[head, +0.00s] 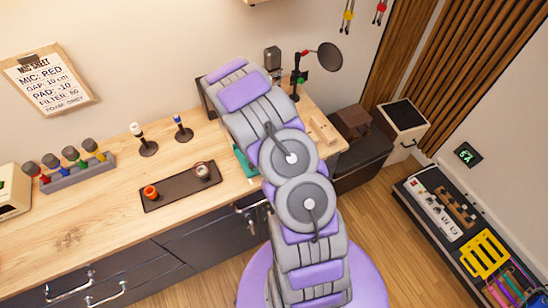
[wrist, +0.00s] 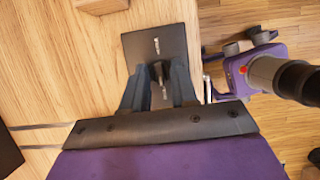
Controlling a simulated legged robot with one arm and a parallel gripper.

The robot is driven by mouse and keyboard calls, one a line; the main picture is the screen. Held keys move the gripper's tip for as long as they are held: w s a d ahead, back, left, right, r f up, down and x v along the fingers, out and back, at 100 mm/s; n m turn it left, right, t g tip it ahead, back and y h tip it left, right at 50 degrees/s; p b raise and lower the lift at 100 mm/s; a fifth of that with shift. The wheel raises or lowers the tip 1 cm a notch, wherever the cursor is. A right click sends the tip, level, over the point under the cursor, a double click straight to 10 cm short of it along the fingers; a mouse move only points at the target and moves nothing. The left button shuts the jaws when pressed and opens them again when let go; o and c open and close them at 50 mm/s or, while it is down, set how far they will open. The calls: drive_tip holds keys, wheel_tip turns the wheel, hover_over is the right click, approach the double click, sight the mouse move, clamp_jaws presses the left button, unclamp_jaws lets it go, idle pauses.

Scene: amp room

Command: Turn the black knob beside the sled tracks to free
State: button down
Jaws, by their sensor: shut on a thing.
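In the wrist view, the black knob (wrist: 158,70) stands on a square black plate (wrist: 135,42) fixed to the light wooden surface. Small white marks show on the plate, but I cannot read them. My gripper (wrist: 158,84) has its two dark fingers on either side of the knob and is shut on it. The fingers hide part of the knob, so its exact setting is unclear. Two thin dark parallel lines (wrist: 38,127) on the wood at the left may be the sled tracks. In the head view, my arm hides the knob and gripper.
The desk (head: 85,215) carries a dark tray (head: 178,191), a rack of coloured microphones (head: 75,173) and two small stands. A pop filter (head: 329,57) stands at the far end. A dark bench and a cart (head: 440,215) are on the right, with open floor between.

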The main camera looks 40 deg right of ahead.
drive_tip(key=c, duration=1.3)
unclamp_jaws()
drive_tip(key=shift+w+r, duration=0.1)
drive_tip(key=shift+w, duration=0.05)
drive_tip(key=shift+c, duration=0.2)
drive_tip(key=o, duration=0.4)
drive_tip(key=shift+d, duration=0.2)
drive_tip(key=shift+p+v, duration=0.3)
drive_tip(key=shift+v, duration=8.25)
